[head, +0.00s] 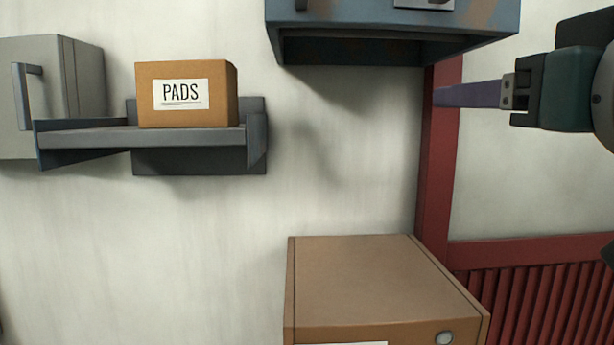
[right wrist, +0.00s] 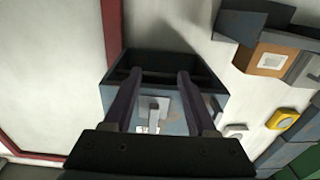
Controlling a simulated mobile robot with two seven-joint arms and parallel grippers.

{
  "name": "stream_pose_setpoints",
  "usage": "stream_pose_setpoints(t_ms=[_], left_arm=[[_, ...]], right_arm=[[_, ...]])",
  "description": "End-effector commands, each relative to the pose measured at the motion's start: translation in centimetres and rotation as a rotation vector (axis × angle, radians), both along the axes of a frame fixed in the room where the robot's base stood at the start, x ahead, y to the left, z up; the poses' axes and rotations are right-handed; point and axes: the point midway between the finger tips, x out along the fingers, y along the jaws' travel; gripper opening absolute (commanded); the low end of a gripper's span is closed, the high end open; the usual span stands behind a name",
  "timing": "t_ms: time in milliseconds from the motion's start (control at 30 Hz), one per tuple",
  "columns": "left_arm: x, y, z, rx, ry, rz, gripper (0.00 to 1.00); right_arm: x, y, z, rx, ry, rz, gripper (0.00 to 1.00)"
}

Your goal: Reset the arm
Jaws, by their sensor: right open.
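My right gripper (head: 436,97) comes in from the right in the head view, raised beside the blue-grey wall box and in front of the red post. Its purple fingers overlap one another from this side. In the right wrist view the two fingers of this gripper (right wrist: 156,74) stand apart with nothing between them. The blue-grey wall box (head: 400,48) lies beyond them, and its handle side (right wrist: 168,98) shows between the fingers. My left gripper is in neither view.
A brown PADS box (head: 215,105) sits on a grey wall shelf (head: 90,138). A grey cabinet (head: 40,100) is at far left. A brown cabinet (head: 365,270) stands below, beside red slatted panelling (head: 540,305). The right wrist view shows a yellow item (right wrist: 282,118) at right.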

Motion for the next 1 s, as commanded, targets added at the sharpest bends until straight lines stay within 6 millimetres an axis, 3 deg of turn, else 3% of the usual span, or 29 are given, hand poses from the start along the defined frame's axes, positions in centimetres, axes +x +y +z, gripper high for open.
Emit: stream_pose_setpoints(t_ms=[33, 100, 200, 300, 400, 567, 600, 700, 900, 1000], left_arm=[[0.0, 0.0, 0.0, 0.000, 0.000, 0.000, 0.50], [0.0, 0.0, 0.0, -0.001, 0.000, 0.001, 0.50], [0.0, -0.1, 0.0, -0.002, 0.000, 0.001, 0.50], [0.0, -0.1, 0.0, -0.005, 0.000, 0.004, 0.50], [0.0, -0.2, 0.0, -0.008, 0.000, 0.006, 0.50], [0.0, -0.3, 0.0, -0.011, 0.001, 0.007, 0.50], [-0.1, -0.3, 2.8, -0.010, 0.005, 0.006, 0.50], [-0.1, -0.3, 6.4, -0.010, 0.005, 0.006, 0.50], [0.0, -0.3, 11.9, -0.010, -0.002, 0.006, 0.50], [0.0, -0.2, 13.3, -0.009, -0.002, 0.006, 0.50]], right_arm=[[-0.9, -0.2, -4.3, -0.018, 0.130, 0.006, 0.57], [-2.8, -0.4, -10.0, -0.040, 0.316, 0.017, 0.57], [-6.8, -0.8, -17.2, -0.068, 0.569, 0.029, 0.57], [-11.7, -1.4, -22.7, -0.096, 0.798, 0.042, 0.57], [-16.8, -1.9, -26.8, -0.124, 1.003, 0.053, 0.57], [-25.4, -3.0, -31.0, -0.165, 1.302, 0.070, 0.57], [-24.9, -2.9, -27.9, -0.162, 1.287, 0.068, 0.57], [-24.7, -2.9, -24.3, -0.160, 1.281, 0.068, 0.57], [-24.6, -2.9, -18.9, -0.160, 1.279, 0.068, 0.57], [-24.6, -2.9, -17.5, -0.160, 1.278, 0.068, 0.57]])
